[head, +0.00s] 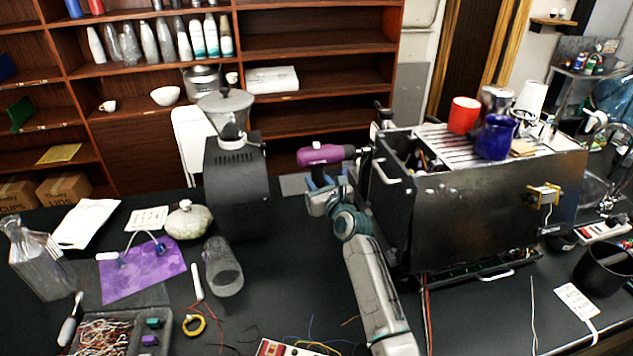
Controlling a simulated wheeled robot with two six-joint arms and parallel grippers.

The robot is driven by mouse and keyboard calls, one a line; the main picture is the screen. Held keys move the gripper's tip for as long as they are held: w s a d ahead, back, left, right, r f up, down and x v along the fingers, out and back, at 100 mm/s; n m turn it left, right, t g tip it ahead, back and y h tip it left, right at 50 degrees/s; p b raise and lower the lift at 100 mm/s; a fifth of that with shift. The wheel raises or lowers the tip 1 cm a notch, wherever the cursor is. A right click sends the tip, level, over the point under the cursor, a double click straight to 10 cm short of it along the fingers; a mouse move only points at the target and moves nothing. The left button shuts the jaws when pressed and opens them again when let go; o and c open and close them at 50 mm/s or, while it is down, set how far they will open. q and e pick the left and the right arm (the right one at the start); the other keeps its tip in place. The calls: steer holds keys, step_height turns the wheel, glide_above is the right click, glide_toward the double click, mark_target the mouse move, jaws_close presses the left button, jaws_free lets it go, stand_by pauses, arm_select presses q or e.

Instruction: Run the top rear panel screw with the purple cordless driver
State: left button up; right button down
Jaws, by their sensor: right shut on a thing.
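The purple cordless driver (320,155) lies level, with its dark nose pointing right at the left end of the brewer (480,215). My right gripper (324,182) is below the driver and shut on it; its fingers hide the driver's grip. The driver's nose is close to the brewer's upper left edge. I cannot tell whether the bit touches anything. The top rear panel screw is too small or hidden to make out. My left gripper is not in view.
A black grinder (236,185) stands left of the driver. A red cup (463,115) and a blue pitcher (495,137) stand on the brewer. A purple cloth (142,272), a grey cylinder (222,268) and a parts tray (105,325) occupy the left of the dark counter. Loose wires lie at the front.

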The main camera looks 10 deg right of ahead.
steer(key=shift+d+r, duration=0.15)
steer(key=shift+d, duration=0.5)
steer(key=shift+d+r, duration=0.15)
steer(key=shift+d, duration=0.45)
stand_by(6.8)
